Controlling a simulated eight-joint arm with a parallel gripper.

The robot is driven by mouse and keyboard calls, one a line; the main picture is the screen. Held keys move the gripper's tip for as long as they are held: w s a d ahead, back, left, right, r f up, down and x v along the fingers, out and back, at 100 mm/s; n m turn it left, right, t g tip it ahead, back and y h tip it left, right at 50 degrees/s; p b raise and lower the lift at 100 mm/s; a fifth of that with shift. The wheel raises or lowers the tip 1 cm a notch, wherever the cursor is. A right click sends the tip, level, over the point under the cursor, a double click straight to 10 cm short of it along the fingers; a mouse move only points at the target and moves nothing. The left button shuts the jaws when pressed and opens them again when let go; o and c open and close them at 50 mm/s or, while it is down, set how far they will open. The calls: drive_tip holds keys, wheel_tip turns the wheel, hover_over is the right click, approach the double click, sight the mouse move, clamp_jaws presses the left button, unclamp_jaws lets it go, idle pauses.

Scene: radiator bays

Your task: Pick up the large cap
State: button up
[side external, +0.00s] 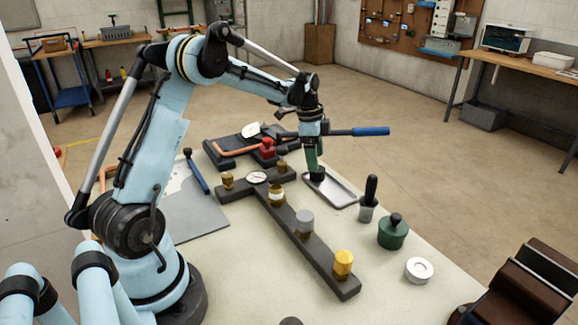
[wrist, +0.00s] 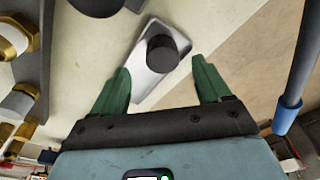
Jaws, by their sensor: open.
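A black round cap (side external: 317,175), which I take for the large cap, rests on a shallow metal tray (side external: 343,190). In the wrist view the cap (wrist: 162,54) sits near the middle of the tray (wrist: 150,88), between the lines of my two green fingers. My gripper (side external: 314,167) is open and points down close above the cap. In the wrist view the fingertips of my gripper (wrist: 162,66) are spread to either side of it, with nothing held. Whether they touch the cap, I cannot tell.
A dark manifold bar (side external: 325,262) with brass, grey and yellow fittings lies left of the tray. A blue-handled tool (side external: 370,131) juts out behind my gripper. A black-handled brush (side external: 369,195), green pot (side external: 393,232) and white ring (side external: 419,270) stand right.

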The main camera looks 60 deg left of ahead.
drive_tip(key=shift+w+d+f, duration=0.1)
drive_tip(key=shift+w+f, duration=0.1)
drive_tip(key=shift+f, duration=0.65)
drive_tip(key=shift+w+d+f, duration=0.1)
drive_tip(key=shift+w+f, duration=0.05)
drive_tip(key=shift+f, duration=0.7)
drive_tip(key=c, duration=1.1)
drive_tip(key=shift+c, duration=0.2)
